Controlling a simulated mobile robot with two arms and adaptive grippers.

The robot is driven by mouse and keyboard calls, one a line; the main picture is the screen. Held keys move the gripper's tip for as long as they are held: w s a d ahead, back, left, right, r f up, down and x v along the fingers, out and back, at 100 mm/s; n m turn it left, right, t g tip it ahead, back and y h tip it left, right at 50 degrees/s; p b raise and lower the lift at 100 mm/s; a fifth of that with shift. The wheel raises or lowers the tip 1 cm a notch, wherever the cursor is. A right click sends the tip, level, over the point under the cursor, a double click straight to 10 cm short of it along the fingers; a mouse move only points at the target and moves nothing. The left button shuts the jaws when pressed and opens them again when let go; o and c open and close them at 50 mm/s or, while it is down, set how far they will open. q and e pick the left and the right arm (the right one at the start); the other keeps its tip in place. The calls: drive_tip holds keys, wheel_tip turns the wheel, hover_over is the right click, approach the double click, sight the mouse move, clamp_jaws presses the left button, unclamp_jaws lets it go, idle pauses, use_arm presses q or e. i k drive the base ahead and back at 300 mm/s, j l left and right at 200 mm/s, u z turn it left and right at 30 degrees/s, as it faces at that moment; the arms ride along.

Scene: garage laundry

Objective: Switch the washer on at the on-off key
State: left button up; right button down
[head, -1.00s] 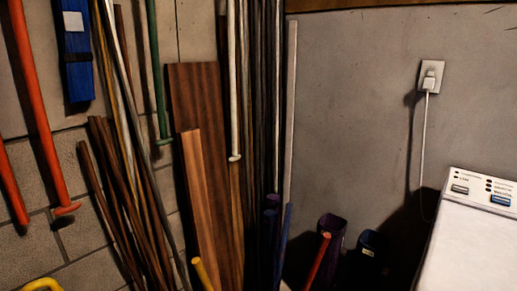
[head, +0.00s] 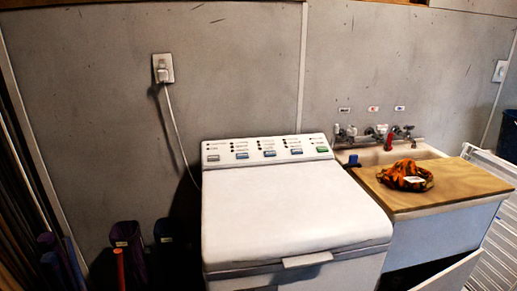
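The washer (head: 290,205) stands against the grey wall near the middle of the head view. Its white lid is closed, with a handle at the front edge. The control panel (head: 265,146) runs along the back of its top. The panel has a grey key (head: 213,158) at the left end, several blue keys (head: 270,153) in the middle and a green key (head: 321,149) at the right end. The labels are too small to read, so I cannot tell which is the on-off key. Neither of my grippers is in view.
A wall outlet (head: 162,68) with a plugged-in white cord is left of the washer. Dark tubes (head: 128,240) stand at lower left. At right, a sink (head: 395,150) with taps has a wooden board (head: 455,186) bearing an orange-and-black cloth (head: 406,176).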

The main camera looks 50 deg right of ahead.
sight(214, 157)
drive_tip(key=z, duration=1.7)
